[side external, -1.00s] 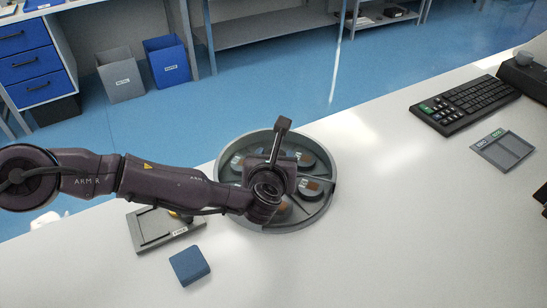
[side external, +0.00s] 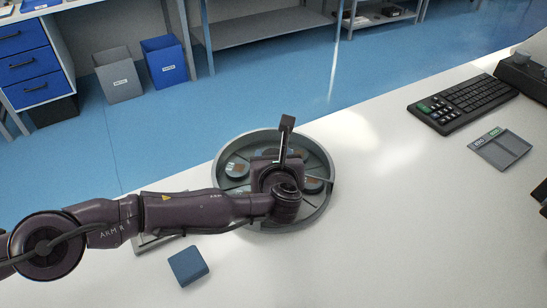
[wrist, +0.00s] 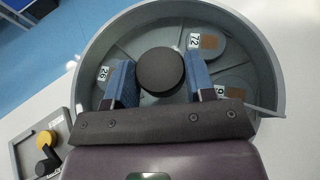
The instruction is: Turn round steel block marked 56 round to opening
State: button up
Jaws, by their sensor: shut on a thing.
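My gripper (wrist: 160,82) is shut on a dark round knob (wrist: 160,70) at the middle of a grey round tray (wrist: 98,52); its blue fingers are on either side of the knob. In the side view my gripper hides the tray's (side external: 224,201) middle and part of its contents. Steel blocks with small labels lie around the knob. One block (wrist: 207,43) reads 72 and another label (wrist: 103,73) reads 26. A third block (wrist: 232,90) has a partly hidden label; I cannot tell its full number. The rim seems to break at the lower right in the wrist view.
A blue block (side external: 188,265) lies in front of the tray. A grey fixture with a yellow part (wrist: 44,138) is left of it, mostly behind my arm in the side view. A keyboard (side external: 465,103) and a small grey panel (side external: 502,149) are right. The bench between is clear.

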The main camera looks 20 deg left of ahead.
dwell(0.3)
jog(key=o, duration=1.3)
jog(key=shift+c, duration=0.2)
jog(key=shift+s+d+r, duration=0.2)
jog(key=shift+s+r, duration=0.05)
jog(key=shift+s, duration=0.1)
jog(key=v, duration=1.2)
jog(key=shift+a+f, duration=0.1)
